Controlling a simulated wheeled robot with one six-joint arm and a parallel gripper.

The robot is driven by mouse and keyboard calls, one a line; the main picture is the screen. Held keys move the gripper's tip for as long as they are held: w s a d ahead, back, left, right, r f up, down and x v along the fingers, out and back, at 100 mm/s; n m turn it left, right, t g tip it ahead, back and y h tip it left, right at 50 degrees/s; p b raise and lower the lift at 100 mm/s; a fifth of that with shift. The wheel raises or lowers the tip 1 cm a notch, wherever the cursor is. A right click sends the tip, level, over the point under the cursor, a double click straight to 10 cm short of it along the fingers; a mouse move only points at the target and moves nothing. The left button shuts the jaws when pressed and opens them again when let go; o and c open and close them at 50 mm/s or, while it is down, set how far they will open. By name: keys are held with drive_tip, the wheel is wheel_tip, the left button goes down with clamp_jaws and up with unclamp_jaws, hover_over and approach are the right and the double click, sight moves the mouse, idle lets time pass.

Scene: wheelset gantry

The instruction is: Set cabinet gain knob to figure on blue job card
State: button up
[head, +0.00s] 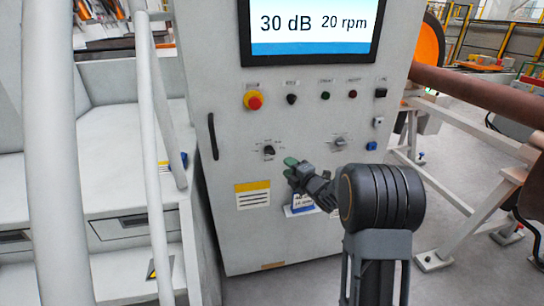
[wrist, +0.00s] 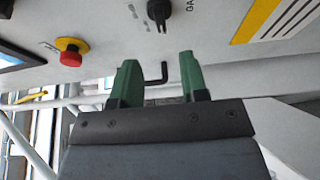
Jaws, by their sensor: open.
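The cabinet (head: 230,100) carries a screen (head: 310,25) reading "30 dB" and "20 rpm". The black gain knob (head: 268,151) is on the lower left of the panel; it also shows at the top of the wrist view (wrist: 158,10), beside a partly cut-off label starting "GA". The blue-edged job card (head: 300,209) is low on the cabinet, partly hidden by my gripper; its figures are too small to read. My gripper (head: 291,167) has green fingers, just right of and below the gain knob in the head view. In the wrist view its fingers (wrist: 158,82) are apart and empty, clear of the knob.
A second knob (head: 340,142) is to the right. A red emergency stop (head: 254,100) and small buttons sit above. A black handle (head: 213,136) is on the cabinet's left edge. A yellow-topped label (head: 253,194) is below the gain knob. White rails (head: 155,100) stand left.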

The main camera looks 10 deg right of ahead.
sight(271, 153)
drive_tip(key=p+x, duration=0.1)
drive_tip(key=x, duration=0.9)
drive_tip(key=shift+w, duration=0.15)
drive_tip(key=shift+r, duration=0.1)
clamp_jaws()
